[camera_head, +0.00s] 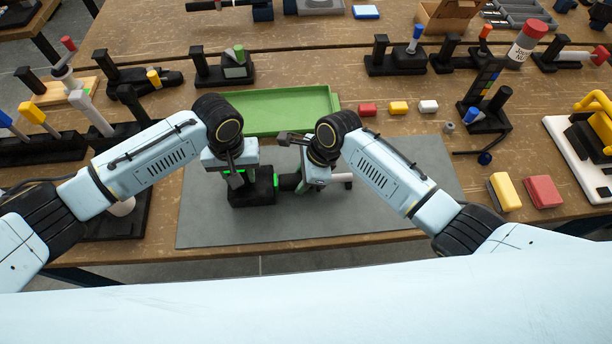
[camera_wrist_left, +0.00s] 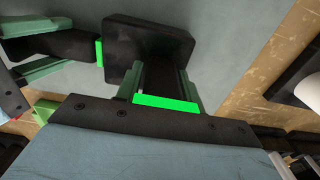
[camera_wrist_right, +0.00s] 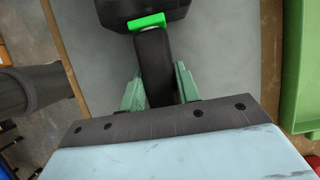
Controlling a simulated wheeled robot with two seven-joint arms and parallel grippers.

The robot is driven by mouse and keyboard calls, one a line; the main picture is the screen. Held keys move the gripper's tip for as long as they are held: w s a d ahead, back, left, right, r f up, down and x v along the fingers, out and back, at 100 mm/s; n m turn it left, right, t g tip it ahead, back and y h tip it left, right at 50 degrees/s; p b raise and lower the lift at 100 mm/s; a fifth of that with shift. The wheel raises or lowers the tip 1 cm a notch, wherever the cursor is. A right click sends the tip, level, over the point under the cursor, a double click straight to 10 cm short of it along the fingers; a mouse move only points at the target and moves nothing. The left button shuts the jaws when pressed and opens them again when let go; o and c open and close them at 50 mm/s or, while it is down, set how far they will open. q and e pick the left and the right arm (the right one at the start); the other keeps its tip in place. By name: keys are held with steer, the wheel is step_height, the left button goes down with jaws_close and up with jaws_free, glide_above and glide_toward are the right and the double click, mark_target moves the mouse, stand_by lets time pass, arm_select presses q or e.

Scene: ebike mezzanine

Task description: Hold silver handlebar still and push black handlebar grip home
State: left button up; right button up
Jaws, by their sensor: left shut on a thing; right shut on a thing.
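A black block (camera_head: 252,190) stands on the grey mat; it also shows in the left wrist view (camera_wrist_left: 150,42). My left gripper (camera_head: 235,178) is shut on a dark upright part (camera_wrist_left: 160,78) at this block, with a bright green strip at its near end. My right gripper (camera_head: 308,180) is shut on the black handlebar grip (camera_wrist_right: 155,65), which lies between its pale green fingers. The grip's far end meets a bright green band (camera_wrist_right: 147,22) at the block.
The grey mat (camera_head: 400,165) has free room on both sides. A green tray (camera_head: 285,112) lies behind my grippers. Small red (camera_head: 367,109), yellow (camera_head: 398,107) and white (camera_head: 428,106) blocks stand behind the mat. Several tool fixtures crowd the left and back.

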arm_select(q)
steer(key=shift+d+r, duration=0.1)
arm_select(e)
steer(key=shift+a, duration=0.35)
steer(key=o, duration=1.2)
steer(key=shift+c, duration=0.2)
steer(key=shift+d, duration=0.1)
steer(key=shift+r, duration=0.1)
steer(key=v, duration=1.1)
steer(key=shift+d+r, duration=0.25)
steer(key=shift+r, duration=0.1)
arm_select(q)
steer(key=o, duration=1.3)
steer(key=shift+o, duration=0.2)
